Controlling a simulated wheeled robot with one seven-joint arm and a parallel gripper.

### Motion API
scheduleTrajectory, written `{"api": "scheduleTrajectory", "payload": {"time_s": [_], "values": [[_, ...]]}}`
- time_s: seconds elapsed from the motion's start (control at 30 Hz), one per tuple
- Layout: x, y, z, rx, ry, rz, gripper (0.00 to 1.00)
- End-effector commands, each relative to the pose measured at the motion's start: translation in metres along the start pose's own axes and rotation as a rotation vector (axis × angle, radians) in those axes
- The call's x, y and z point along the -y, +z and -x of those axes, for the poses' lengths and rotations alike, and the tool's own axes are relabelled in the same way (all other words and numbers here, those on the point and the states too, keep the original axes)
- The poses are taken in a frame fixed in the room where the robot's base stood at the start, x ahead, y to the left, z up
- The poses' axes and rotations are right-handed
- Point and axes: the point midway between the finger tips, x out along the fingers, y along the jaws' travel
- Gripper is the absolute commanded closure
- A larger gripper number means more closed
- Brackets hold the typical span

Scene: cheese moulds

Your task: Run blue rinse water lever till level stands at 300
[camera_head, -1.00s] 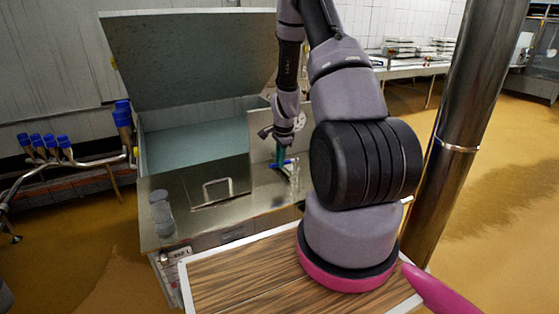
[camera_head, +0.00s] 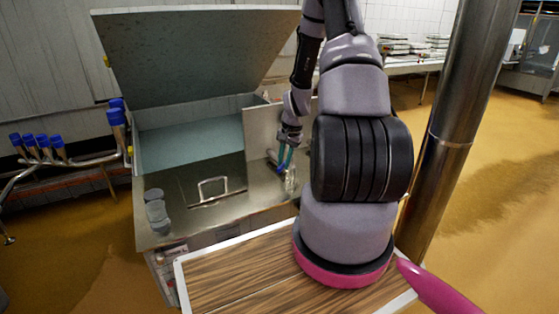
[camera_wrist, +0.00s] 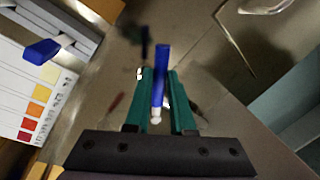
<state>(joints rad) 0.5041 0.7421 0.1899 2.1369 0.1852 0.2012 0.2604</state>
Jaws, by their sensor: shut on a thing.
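My gripper (camera_head: 284,160) is over the right end of the steel counter, by a small metal fitting (camera_head: 290,179). In the wrist view my gripper (camera_wrist: 157,92) has its two green fingers closed around a blue lever (camera_wrist: 161,66), which stands out between them. A second blue handle (camera_wrist: 43,52) shows at the left of the wrist view, apart from the fingers. I cannot read any level mark or number in either view.
A steel basin (camera_head: 190,156) with an open lid (camera_head: 190,62) stands behind the counter (camera_head: 232,206). Grey cups (camera_head: 157,216) stand at its left end. Blue-capped pipes (camera_head: 116,112) are at the far left. A steel post (camera_head: 452,130) rises at the right.

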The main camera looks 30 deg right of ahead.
Motion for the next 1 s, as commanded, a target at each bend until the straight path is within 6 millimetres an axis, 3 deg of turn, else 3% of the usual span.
{"api": "scheduleTrajectory", "payload": {"time_s": [0.6, 1.0], "values": [[-0.039, -0.015, 0.008, 0.110, 0.000, 0.557, 1.00], [-0.051, -0.027, 0.010, 0.157, 0.001, 0.790, 1.00]]}}
